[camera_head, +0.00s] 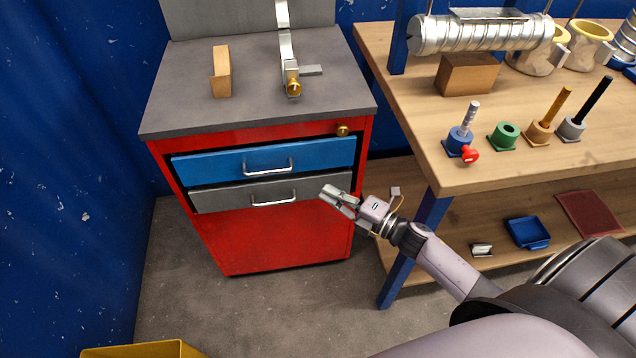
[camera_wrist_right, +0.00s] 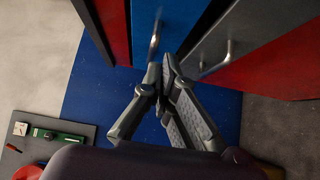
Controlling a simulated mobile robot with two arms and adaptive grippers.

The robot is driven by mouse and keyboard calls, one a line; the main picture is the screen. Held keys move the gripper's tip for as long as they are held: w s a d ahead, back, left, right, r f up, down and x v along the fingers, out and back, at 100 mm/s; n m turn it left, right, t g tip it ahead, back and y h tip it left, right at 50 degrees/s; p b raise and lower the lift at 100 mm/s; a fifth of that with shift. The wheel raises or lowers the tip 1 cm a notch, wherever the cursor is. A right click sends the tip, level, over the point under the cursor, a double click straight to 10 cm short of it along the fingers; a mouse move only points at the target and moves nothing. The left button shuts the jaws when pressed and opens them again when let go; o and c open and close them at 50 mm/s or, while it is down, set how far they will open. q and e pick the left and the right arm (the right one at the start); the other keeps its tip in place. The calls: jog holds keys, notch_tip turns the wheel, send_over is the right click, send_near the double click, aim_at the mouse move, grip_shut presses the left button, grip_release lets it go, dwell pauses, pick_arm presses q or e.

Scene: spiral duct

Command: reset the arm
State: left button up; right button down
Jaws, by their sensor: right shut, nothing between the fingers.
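My right gripper (camera_head: 337,197) is shut and empty in the head view. It is in front of the right side of the red cabinet (camera_head: 270,240), near the grey drawer (camera_head: 230,198). In the right wrist view my right gripper (camera_wrist_right: 163,88) has its fingertips together, with drawer handles beyond them. The blue drawer (camera_head: 220,164) with its metal handle (camera_head: 267,169) sits above the grey drawer and its handle (camera_head: 273,201). My left gripper is not in view.
The wooden workbench (camera_head: 400,70) at right carries a spiral duct (camera_head: 480,34), a wooden block (camera_head: 467,74) and several small holders. Its blue leg (camera_head: 415,250) stands near my right arm. A yellow bin (camera_head: 140,350) is at bottom left. Grey floor (camera_head: 290,310) in front of the cabinet is clear.

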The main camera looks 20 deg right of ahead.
jog(key=s+a+m+g+h, duration=0.2)
jog(key=s+m+g+h, duration=0.15)
jog(key=s+m, duration=0.4)
jog(key=s+a+f+m+g+h, duration=0.1)
jog(key=s+m+g+h, duration=0.1)
jog(key=s+m+g, duration=0.45)
jog(key=s+a+m+g+h, duration=0.2)
jog(key=s+m+h, duration=0.1)
jog(key=s+m, duration=0.6)
notch_tip(320, 180, down, 23)
jog(key=s+n+g+p, duration=0.1)
jog(key=s+p, duration=0.1)
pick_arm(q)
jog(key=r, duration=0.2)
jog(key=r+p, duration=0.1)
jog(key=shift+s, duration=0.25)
pick_arm(e)
jog(key=s+d+f+g, duration=0.1)
jog(key=s+d+f, duration=0.2)
jog(key=s+f, duration=1.3)
jog(key=shift+s+f+n+g, duration=0.3)
jog(key=shift+s+f+g, duration=0.1)
jog(key=shift+s, duration=0.2)
